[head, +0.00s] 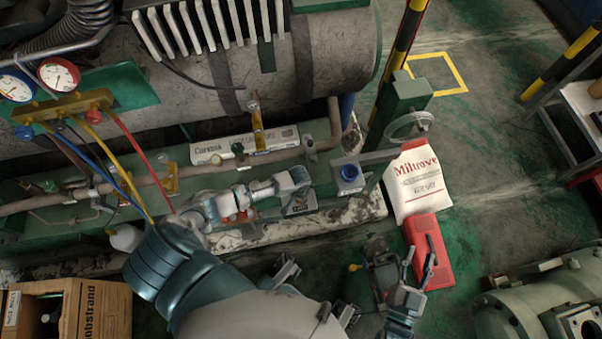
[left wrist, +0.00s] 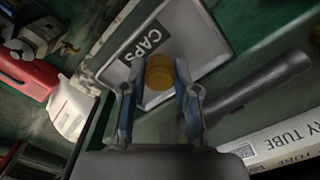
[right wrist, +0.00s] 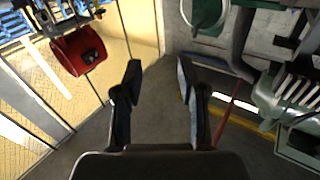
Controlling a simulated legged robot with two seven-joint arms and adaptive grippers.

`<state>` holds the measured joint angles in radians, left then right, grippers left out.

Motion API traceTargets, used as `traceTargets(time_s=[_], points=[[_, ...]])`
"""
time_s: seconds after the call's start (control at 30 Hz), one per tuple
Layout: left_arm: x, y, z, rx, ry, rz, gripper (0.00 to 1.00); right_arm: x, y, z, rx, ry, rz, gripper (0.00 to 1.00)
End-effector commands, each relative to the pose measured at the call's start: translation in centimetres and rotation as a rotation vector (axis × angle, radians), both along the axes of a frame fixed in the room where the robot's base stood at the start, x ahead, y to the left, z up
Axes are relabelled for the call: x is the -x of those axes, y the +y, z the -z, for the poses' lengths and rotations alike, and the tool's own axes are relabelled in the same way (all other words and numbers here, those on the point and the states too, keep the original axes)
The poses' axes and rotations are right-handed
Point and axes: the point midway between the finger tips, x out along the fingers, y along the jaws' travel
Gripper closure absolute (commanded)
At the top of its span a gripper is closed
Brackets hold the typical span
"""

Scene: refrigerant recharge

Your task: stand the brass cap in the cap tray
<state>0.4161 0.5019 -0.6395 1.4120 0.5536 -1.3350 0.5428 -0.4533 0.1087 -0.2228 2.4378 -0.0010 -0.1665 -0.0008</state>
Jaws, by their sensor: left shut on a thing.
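My left gripper (head: 300,182) is shut on the brass cap (left wrist: 159,72), which sits between its two fingers in the left wrist view. The cap appears over the lower edge of the grey cap tray (left wrist: 205,45), which has a black CAPS label. I cannot tell whether the cap touches the tray.
A pipe (head: 325,143) and a white tube box (head: 247,144) lie behind my left gripper. A white bag (head: 416,182) and red case (head: 428,250) lie on the floor. A cardboard box (head: 100,310) is lower left.

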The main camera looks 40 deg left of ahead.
Motion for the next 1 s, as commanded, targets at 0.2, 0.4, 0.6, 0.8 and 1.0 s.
traceTargets(time_s=[0.2,0.4,0.6,0.8,1.0], points=[[0.0,0.0,0.0,0.0,-0.002,0.0,1.0,0.0,0.0,-0.4,-0.005,-0.017,0.0,0.6],[0.0,0.0,0.2,-0.001,-0.001,0.0,0.6,-0.1,0.0,-0.4,-0.006,-0.02,0.0,0.6],[0.0,0.0,0.2,0.0,-0.001,0.0,0.45,-0.2,0.0,-0.3,-0.006,-0.018,0.001,0.6],[0.0,0.0,0.0,-0.001,-0.002,0.0,0.45,-0.2,0.0,-0.3,-0.005,-0.017,0.001,0.6],[-0.2,0.0,-2.1,0.0,-0.005,0.0,0.45,0.3,-0.3,1.1,0.034,0.108,0.0,0.6]])
